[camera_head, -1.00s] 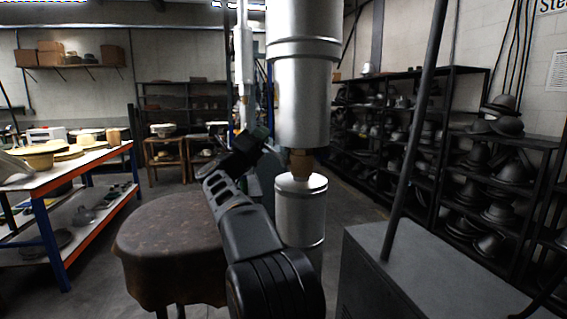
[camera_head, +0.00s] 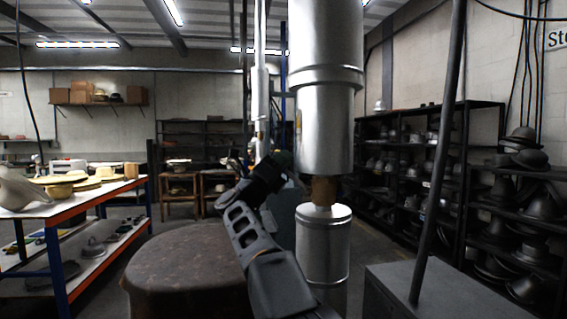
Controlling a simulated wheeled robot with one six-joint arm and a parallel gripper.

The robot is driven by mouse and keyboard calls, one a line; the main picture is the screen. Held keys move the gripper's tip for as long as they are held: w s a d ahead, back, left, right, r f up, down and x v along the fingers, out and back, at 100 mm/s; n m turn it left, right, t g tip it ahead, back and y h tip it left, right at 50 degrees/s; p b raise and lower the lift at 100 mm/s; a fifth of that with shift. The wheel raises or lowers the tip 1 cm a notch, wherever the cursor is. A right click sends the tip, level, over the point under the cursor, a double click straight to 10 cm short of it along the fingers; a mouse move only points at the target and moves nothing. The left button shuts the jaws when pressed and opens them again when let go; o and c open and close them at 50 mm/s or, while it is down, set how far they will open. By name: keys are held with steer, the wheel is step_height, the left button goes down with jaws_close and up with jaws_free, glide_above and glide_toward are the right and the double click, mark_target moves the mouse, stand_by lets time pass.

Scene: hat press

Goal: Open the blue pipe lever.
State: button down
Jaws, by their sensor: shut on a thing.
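My arm rises from the lower middle, and my gripper (camera_head: 282,160) is at its dark end, beside the narrow neck of the large silver press cylinder (camera_head: 326,110). The gripper faces away from me, so its fingertips are mostly hidden. It appears shut on the blue pipe lever. The lever itself cannot be made out, as the gripper covers that spot. A thin silver pipe (camera_head: 260,95) runs down behind the gripper, with a blue upright just to its right.
A brown round-topped stand (camera_head: 185,265) is at lower left. A lower silver cylinder (camera_head: 323,245) stands right of my arm. A dark cabinet (camera_head: 440,295) with a slanting pole is at lower right. Hat shelves (camera_head: 520,215) line the right; a hat table (camera_head: 110,190) is left.

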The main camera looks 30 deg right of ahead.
steer(key=c, duration=1)
jaws_free()
steer(key=shift+c, duration=0.2)
steer(key=b+v, duration=0.3)
steer(key=v, duration=1)
steer(key=shift+a+f, duration=0.25)
steer(key=shift+f, duration=0.05)
